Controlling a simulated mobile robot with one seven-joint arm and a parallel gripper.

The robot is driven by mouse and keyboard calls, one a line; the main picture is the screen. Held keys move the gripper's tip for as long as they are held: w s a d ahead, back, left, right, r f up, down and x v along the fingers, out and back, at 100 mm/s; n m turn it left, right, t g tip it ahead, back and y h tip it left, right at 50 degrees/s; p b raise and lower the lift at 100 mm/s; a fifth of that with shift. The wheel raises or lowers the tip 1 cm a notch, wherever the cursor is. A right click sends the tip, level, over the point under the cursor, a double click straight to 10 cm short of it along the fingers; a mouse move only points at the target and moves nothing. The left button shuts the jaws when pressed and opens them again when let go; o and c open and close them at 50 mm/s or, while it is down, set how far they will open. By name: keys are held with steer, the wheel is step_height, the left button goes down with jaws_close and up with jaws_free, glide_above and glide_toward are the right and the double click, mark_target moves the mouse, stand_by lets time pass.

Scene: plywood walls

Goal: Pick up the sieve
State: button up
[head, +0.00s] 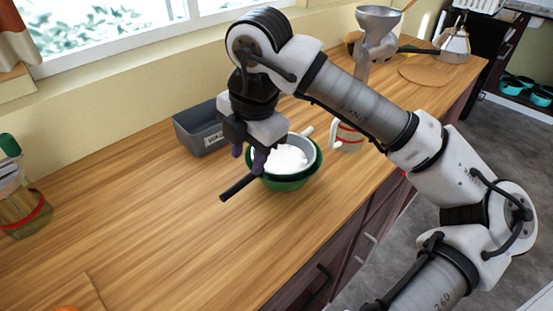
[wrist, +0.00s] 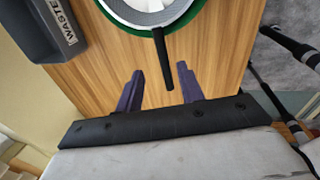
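The sieve (head: 312,158) has a metallic rim and a black handle (head: 237,188), and white stuff lies in it. It rests in a green bowl (head: 290,184) on the wooden counter, its handle sticking out over the bowl's edge towards the lower left. My gripper (head: 248,157) is above the handle side of the bowl. In the wrist view my gripper (wrist: 160,72) is open and empty, with the dark sieve handle (wrist: 163,60) pointing in between its purple fingertips. Whether the handle is level with the fingers I cannot tell.
A grey bin marked WASTE (head: 200,130) stands behind and left of the bowl. A white and red mug (head: 348,138) is close on the right. A metal funnel-topped device (head: 377,25) and a kettle (head: 453,43) are further back. The counter left of the bowl is clear.

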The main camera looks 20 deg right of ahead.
mark_target(249, 176)
steer(key=shift+w+f+p, duration=0.15)
steer(key=shift+f+p, duration=0.2)
steer(key=shift+f, duration=0.9)
steer(key=shift+w+f+p, duration=0.2)
steer(key=shift+f+p, duration=0.1)
steer(key=shift+f, duration=0.95)
steer(key=shift+w+f+p, duration=0.15)
steer(key=shift+f+p, duration=0.2)
steer(key=shift+f, duration=0.9)
jaws_close()
